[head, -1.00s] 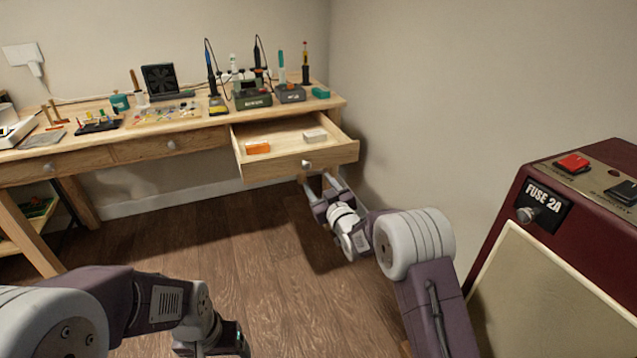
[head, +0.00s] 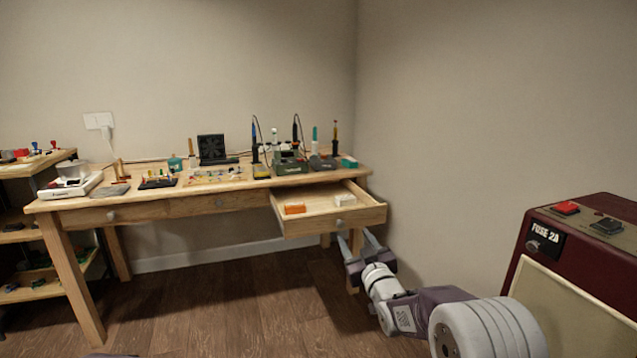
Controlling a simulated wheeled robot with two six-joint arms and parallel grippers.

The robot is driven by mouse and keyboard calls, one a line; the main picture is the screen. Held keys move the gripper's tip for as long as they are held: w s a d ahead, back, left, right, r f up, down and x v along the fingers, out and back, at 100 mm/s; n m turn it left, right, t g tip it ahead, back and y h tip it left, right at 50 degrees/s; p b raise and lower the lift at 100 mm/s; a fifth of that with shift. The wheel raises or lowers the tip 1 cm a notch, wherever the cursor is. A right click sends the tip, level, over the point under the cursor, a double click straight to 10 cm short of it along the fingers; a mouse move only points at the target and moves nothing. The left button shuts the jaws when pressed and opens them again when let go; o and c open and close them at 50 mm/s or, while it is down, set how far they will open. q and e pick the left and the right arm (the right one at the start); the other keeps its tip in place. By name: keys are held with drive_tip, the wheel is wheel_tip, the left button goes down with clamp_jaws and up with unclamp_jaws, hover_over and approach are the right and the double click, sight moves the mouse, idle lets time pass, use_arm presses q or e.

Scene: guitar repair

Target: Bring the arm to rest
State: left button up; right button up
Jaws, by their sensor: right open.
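My right arm comes in from the lower right, and its gripper (head: 359,246) is open and empty, its two fingers apart. It is just below and in front of the pulled-out drawer (head: 363,216) of the wooden workbench, near the drawer's round knob (head: 340,225). From this view I cannot tell whether a finger touches the drawer or knob. My left gripper is out of the picture; only a dark sliver of my own body shows at the bottom edge.
Soldering tools stand on the workbench (head: 150,207). A dark red amplifier (head: 600,245) stands at the right. A shelf (head: 62,158) is at the left. The wooden floor (head: 230,310) in the middle is clear.

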drive_tip(key=s+d+f+m+g+h, duration=0.1)
drive_tip(key=s+d+f+m+g, duration=0.3)
drive_tip(key=s+f, duration=0.6)
drive_tip(key=s+d+f+n+g+h, duration=0.15)
drive_tip(key=s+f+g, duration=0.5)
drive_tip(key=s, duration=0.75)
drive_tip(key=s+d+f+m+g+h, duration=0.25)
drive_tip(key=s+f+g, duration=0.4)
drive_tip(key=s, duration=0.55)
wheel_tip(320, 180, up, 37)
drive_tip(key=s+y+p, duration=0.1)
drive_tip(key=p, duration=3.7)
drive_tip(key=shift+s+r, duration=0.15)
drive_tip(key=shift+s, duration=0.1)
